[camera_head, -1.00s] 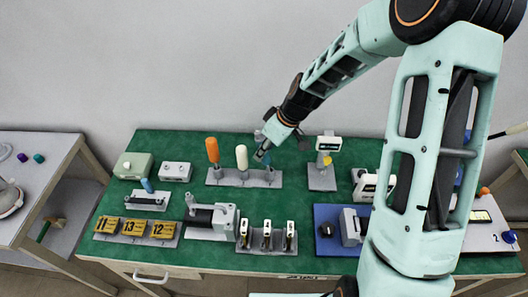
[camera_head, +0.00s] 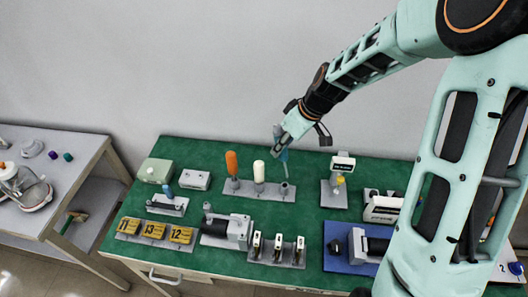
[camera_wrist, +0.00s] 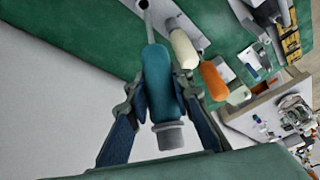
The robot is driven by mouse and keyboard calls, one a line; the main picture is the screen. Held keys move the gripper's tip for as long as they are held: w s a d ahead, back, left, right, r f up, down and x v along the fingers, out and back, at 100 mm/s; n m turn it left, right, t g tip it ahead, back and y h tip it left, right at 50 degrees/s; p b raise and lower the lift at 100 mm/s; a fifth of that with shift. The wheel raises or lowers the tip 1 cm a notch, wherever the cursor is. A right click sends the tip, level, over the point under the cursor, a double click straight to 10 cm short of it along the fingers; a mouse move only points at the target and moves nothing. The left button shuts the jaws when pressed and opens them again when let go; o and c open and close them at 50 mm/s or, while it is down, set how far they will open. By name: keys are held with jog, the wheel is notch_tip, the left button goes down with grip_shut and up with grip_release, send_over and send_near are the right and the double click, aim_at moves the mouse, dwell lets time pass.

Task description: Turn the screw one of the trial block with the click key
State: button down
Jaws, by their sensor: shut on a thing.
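My gripper (camera_head: 284,138) is shut on a teal-handled tool (camera_wrist: 162,85), which I take to be the click key. In the wrist view the handle sits between both fingers, and its shaft points to a round hole at the top. In the head view the tool (camera_head: 284,157) hangs roughly upright over the right-hand post of a grey rack (camera_head: 247,197). I cannot tell whether its tip clears the post. I cannot tell for sure which thing is the trial block; a small pale block (camera_head: 196,181) with dark spots on top stands left of the rack.
An orange handle (camera_head: 232,163) and a cream handle (camera_head: 259,171) stand in the rack, close left of my gripper. A grey stand (camera_head: 333,198) is to the right. Several devices crowd the green table's front (camera_head: 277,250). A blue-based device (camera_head: 335,263) is front right.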

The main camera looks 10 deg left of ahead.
jog(key=shift+r, duration=0.3)
dwell(0.5)
